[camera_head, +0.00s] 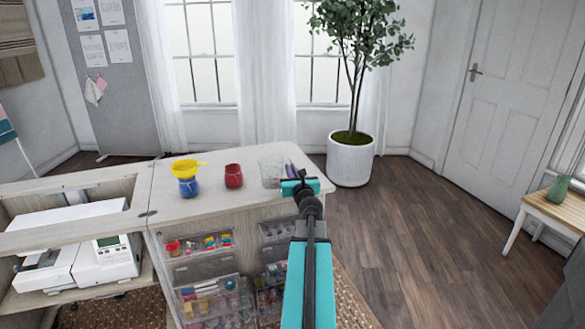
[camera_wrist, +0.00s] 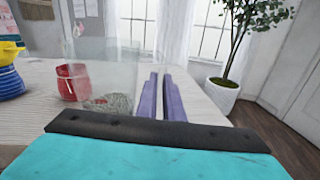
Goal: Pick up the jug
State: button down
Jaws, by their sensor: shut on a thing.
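A clear see-through jug (camera_head: 269,173) stands at the right end of the pale cabinet top in the head view. In the wrist view the jug (camera_wrist: 104,78) is on the left, with a grey patterned patch low in it. My gripper (camera_head: 291,169) is at the jug's right side. Its two purple fingers (camera_wrist: 160,92) are nearly together in the wrist view and shut at the jug's right edge. The exact part between them, handle or wall, is hard to see. I cannot tell whether the jug's base touches the top.
A red jar (camera_head: 233,176) and a blue jar (camera_head: 188,186) with a yellow funnel (camera_head: 186,168) stand left of the jug. Clear drawers (camera_head: 208,294) are below. A potted tree (camera_head: 351,160) stands behind right. The wooden floor at right is open.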

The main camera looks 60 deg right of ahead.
jog(key=shift+s+a+r, duration=0.1)
jog(key=shift+s+a, duration=0.1)
jog(key=shift+a, duration=0.3)
jog(key=shift+s+a, duration=0.2)
jog(key=shift+a, duration=0.25)
jog(key=shift+w, duration=0.1)
